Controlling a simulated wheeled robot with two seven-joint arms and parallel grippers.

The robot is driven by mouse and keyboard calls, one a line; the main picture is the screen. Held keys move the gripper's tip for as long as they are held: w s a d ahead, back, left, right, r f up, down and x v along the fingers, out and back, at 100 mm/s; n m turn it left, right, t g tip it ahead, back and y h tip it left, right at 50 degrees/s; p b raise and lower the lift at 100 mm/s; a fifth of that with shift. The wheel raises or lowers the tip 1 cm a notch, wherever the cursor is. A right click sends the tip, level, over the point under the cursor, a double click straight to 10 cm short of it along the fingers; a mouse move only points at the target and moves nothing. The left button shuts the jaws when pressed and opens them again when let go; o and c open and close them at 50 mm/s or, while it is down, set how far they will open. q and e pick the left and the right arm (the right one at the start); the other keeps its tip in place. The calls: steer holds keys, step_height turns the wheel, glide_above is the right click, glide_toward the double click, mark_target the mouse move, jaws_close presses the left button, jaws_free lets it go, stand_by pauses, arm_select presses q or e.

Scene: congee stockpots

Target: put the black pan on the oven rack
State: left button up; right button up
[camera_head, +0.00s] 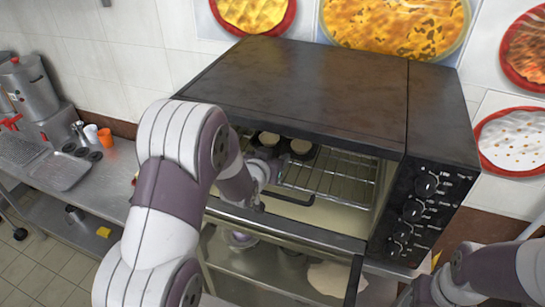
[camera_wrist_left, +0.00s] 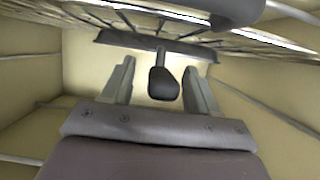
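The black pan (camera_head: 311,158) is inside the oven at the rack, holding round cups with tan tops. Its dark edge (camera_wrist_left: 130,42) and black handle (camera_wrist_left: 163,84) show in the left wrist view. My left gripper (camera_head: 262,178) reaches into the oven opening; its fingertips are mostly hidden in the head view. In the wrist view the left gripper (camera_wrist_left: 161,82) is open, with the handle between its fingers and a gap on each side. The wire oven rack (camera_head: 335,178) extends right of the pan. My right gripper (camera_head: 418,292) is at the lower right; its fingers are unclear.
The black oven (camera_head: 290,85) has its door (camera_head: 285,232) lowered below the opening. Knobs (camera_head: 414,210) line its right front. A steel counter (camera_head: 110,180) with cups and a tray (camera_head: 62,172) lies at left. The oven walls are close around my left gripper.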

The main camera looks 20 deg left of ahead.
arm_select(q)
steer(key=shift+s, duration=0.15)
steer(key=shift+s+r+b, duration=0.15)
steer(key=shift+s+b, duration=0.25)
steer(key=shift+b, duration=0.05)
steer(key=b+v, duration=0.4)
steer(key=v, duration=0.7)
steer(key=shift+s+r, duration=0.25)
steer(key=shift+s, duration=0.05)
